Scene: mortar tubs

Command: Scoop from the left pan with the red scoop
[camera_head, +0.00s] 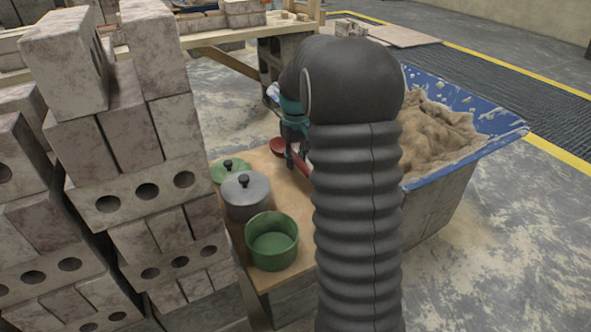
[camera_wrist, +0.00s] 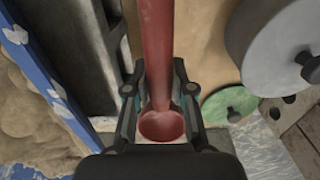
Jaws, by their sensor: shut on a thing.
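The red scoop (camera_head: 279,146) has its round bowl over the far part of the wooden board, its handle running down to the right behind my arm. My gripper (camera_head: 292,160) is shut on the scoop. In the wrist view the scoop's handle (camera_wrist: 157,45) runs up between the fingers and its bowl (camera_wrist: 161,127) shows below. The open pan looks empty.
A blue-rimmed tub (camera_head: 505,128) of sand (camera_head: 435,132) stands to the right, close to my arm. Tall stacks of bricks (camera_head: 130,200) stand close left of the pans. A wooden bench (camera_head: 225,35) is behind. My arm hides the board's right part.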

